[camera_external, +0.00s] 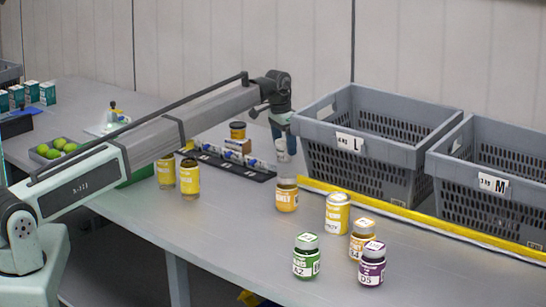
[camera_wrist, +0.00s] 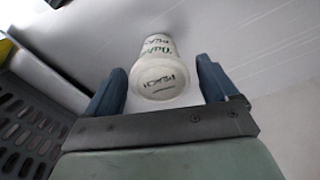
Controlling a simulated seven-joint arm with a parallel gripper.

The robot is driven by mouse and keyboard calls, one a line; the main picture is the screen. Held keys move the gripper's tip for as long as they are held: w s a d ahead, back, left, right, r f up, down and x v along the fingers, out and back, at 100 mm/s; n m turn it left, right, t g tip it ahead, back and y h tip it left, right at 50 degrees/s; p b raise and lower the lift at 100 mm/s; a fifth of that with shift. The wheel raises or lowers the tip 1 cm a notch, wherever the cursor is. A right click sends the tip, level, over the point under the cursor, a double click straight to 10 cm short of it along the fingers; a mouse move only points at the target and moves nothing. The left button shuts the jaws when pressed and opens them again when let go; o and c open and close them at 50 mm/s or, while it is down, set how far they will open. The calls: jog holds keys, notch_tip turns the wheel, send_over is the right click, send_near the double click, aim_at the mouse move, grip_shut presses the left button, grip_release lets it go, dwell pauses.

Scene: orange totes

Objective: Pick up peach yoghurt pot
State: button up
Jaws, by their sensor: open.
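The peach yoghurt pot is a white tub with green and dark lettering. In the wrist view the pot (camera_wrist: 158,80) shows its round end, which reads like "PEACH", between my fingers. My gripper (camera_wrist: 160,66) is open, with one blue finger on each side and a visible gap to the pot. In the external view my gripper (camera_external: 281,122) points down over a pale pot (camera_external: 283,152), which looks like the same one. A yellow-labelled jar (camera_external: 286,197) stands in front and hides its lower part. I cannot tell the exact height gap.
Grey crates L (camera_external: 349,144) and M (camera_external: 493,184) stand right, behind a yellow strip (camera_external: 420,222). A black tray (camera_external: 225,164) of small items lies left. Several jars stand nearby, including a green one (camera_external: 306,260) and a purple one (camera_external: 371,266). The front left table is clear.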

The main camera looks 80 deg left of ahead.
jog(key=c, duration=1.1)
